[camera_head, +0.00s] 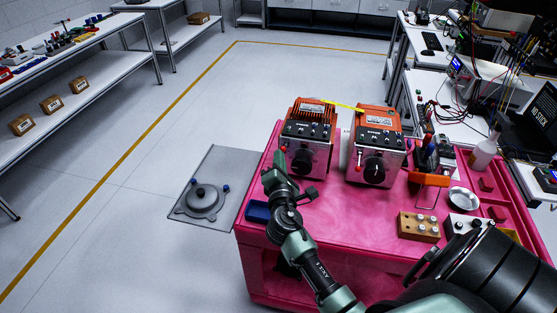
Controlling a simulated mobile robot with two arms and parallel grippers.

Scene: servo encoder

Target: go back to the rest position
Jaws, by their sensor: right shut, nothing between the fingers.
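My right arm rises from the bottom of the head view, and its right gripper (311,193) is over the left part of the pink cart top, just in front of the left orange servo unit (309,132). The gripper is small and dark here. It is shut and holds nothing. The right orange servo unit (378,145), with a large black knob, stands to its right. My left gripper is not in view.
The pink cart (345,225) also carries a wooden block with pegs (418,227), a metal dish (463,198) and a blue box (257,211). A cluttered bench stands right; open floor lies behind.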

